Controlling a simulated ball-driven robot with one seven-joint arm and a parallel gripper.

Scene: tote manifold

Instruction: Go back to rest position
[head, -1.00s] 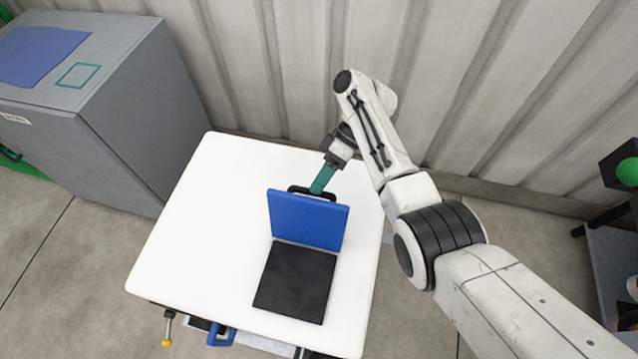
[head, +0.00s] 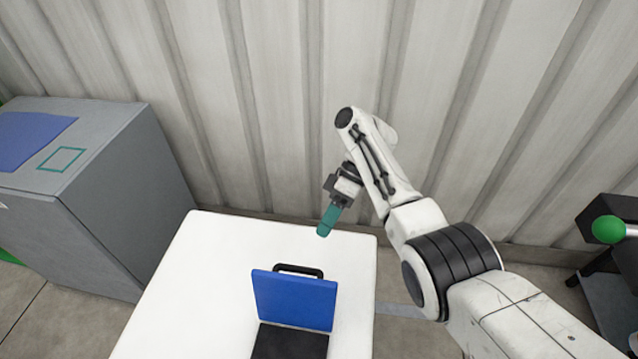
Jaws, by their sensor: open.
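My gripper (head: 327,222) points down above the far right part of the white table. It has teal fingers and looks empty, with a gap between it and the case below. The finger gap is hard to see from this angle. A case stands open on the table, with a blue lid (head: 294,300) raised upright and a dark base (head: 288,342) lying flat in front, cut off by the picture's lower edge. A black handle (head: 298,270) sticks up from the lid's top edge.
The white table (head: 215,265) is bare around the case. A grey cabinet (head: 105,215) with a blue sheet (head: 30,138) on top stands at the left. A corrugated wall (head: 290,120) closes off the back. A green ball (head: 607,229) shows beside dark equipment at the right edge.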

